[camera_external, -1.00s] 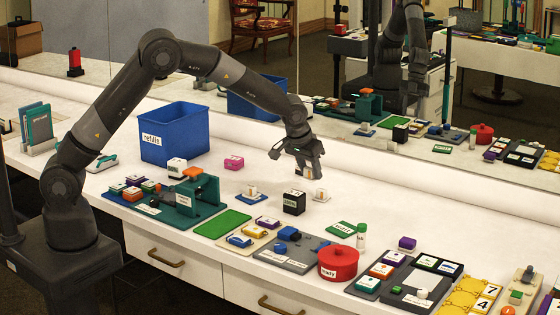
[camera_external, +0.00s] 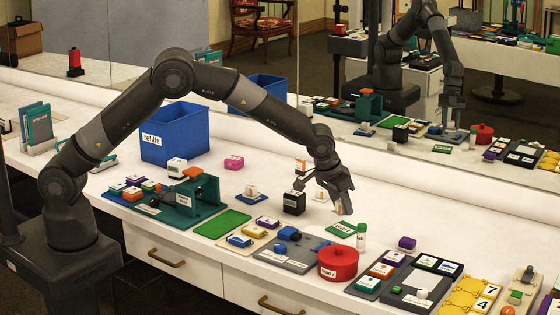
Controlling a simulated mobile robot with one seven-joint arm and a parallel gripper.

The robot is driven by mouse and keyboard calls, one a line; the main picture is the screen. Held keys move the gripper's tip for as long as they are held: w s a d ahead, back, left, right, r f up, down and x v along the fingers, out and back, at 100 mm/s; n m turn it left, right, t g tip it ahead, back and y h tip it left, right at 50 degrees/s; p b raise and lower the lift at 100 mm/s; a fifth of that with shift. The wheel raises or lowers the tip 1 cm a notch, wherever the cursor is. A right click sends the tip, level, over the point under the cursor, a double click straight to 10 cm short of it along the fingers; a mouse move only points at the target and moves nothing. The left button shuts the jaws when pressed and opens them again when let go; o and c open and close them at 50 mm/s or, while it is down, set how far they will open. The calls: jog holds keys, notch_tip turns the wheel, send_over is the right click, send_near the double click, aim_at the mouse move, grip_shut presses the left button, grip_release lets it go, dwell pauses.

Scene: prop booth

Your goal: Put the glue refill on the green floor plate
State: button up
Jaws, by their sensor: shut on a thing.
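My gripper (camera_external: 342,203) points down over the right-middle of the white table, shut on a small pale piece (camera_external: 341,210). Only a little of this piece shows below the fingers, and I cannot read any label on it; it may be the glue refill. A green plate with a white label (camera_external: 341,229) lies just in front of and below the gripper. Another flat, plain green plate (camera_external: 222,223) lies at the front edge, left of the middle. I cannot tell whether the held piece touches the table.
A green-capped white tube (camera_external: 361,236) stands right beside the labelled green plate. A red round container (camera_external: 338,263) is in front. A black box (camera_external: 294,203) and a small piece on a pad (camera_external: 321,196) stand left. A blue refills bin (camera_external: 174,134) is at back left.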

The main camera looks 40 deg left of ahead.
aim_at(347, 227)
jog(key=w, duration=0.1)
jog(key=w+a+f, duration=0.1)
jog(key=w+f, duration=0.1)
jog(key=shift+w+a+f, duration=0.15)
jog(key=shift+w+f, duration=0.1)
jog(key=shift+w, duration=0.15)
jog(key=shift+f, duration=1.95)
jog(key=shift+f, duration=0.15)
jog(key=o, duration=1)
jog(key=shift+c, duration=0.2)
